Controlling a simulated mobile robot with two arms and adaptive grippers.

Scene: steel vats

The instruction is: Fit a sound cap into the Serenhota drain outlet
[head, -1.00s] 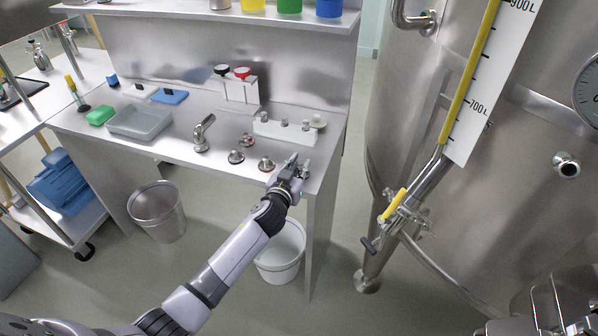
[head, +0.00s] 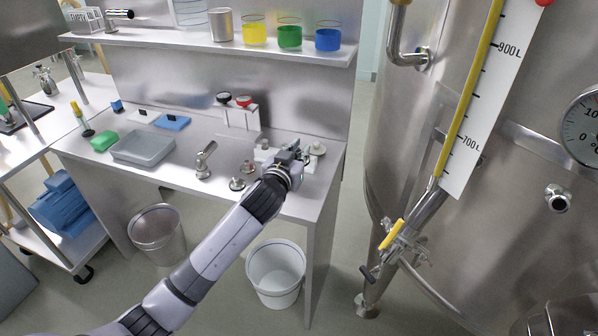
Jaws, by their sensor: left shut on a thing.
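Two small steel caps or fittings, one at the front (head: 237,184) and one behind it (head: 248,167), lie on the steel bench. My left gripper (head: 296,156) is shut over the right part of the bench, at the white rack. It holds a small thing, mostly hidden by the gripper. A pale round disc (head: 318,149) sits just right of it. The big steel vat (head: 490,240) fills the right side. A short round outlet (head: 557,198) sticks out of its wall. No name label is readable. My right gripper is not in view.
A white rack (head: 263,155) is partly hidden behind my gripper. A tap (head: 205,160), grey tray (head: 143,149) and white stand (head: 240,118) are on the bench. A white bucket (head: 276,272) stands below. A valve assembly with yellow handle (head: 391,234) projects left of the vat.

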